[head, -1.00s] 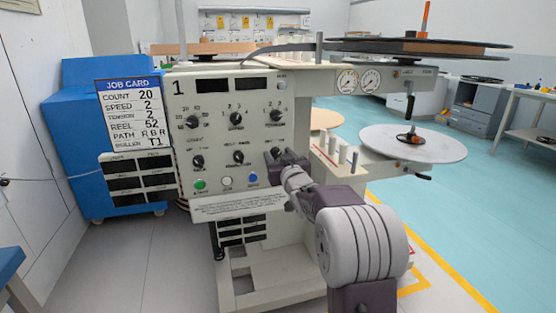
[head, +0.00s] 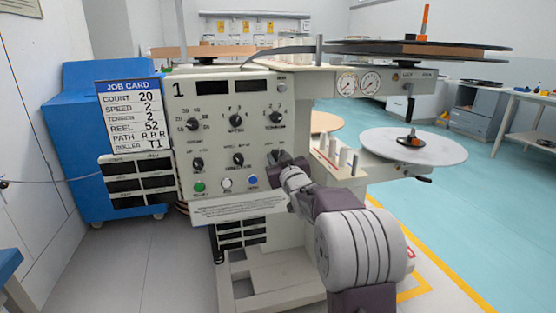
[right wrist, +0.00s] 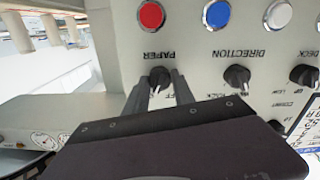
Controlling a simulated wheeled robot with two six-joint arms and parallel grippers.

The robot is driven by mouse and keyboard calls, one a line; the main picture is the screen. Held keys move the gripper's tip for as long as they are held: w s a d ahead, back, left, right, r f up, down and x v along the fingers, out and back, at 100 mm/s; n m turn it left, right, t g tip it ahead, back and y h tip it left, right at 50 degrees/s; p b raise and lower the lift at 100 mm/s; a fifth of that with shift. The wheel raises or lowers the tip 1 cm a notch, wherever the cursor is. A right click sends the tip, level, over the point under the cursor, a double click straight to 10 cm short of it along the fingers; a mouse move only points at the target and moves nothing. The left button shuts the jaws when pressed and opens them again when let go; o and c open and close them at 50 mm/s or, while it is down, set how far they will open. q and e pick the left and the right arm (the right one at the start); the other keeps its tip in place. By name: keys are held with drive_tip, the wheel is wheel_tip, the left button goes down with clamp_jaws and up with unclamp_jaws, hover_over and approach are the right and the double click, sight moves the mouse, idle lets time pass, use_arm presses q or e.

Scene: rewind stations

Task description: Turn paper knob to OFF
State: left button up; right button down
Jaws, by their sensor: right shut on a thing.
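The PAPER knob (right wrist: 159,77) is a small black knob on the cream control panel (head: 222,90). In the right wrist view the panel's lettering is upside down, and part of a label ending in "FF" shows beside the knob. My right gripper (right wrist: 162,80) has one finger on each side of the knob and is shut on it. In the head view my right gripper (head: 279,157) reaches the lower right of the panel and hides the knob. Which way the knob's pointer faces is hard to tell. My left gripper is not in view.
The DIRECTION knob (right wrist: 237,76) and the DECK knob (right wrist: 304,75) sit beside it. Red (right wrist: 151,15) and blue (right wrist: 216,14) buttons are close by. A white reel disc (head: 412,146) sticks out to the right. A job card (head: 134,115) hangs at left.

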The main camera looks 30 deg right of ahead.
drive_tip(key=n+b, duration=0.5)
drive_tip(key=n, duration=0.5)
drive_tip(key=shift+f, duration=0.15)
drive_tip(key=shift+n+b, duration=0.35)
drive_tip(key=shift+n, duration=0.05)
drive_tip(key=c, duration=1.1)
unclamp_jaws()
drive_tip(key=shift+o, duration=0.2)
drive_tip(key=shift+s+a, duration=0.1)
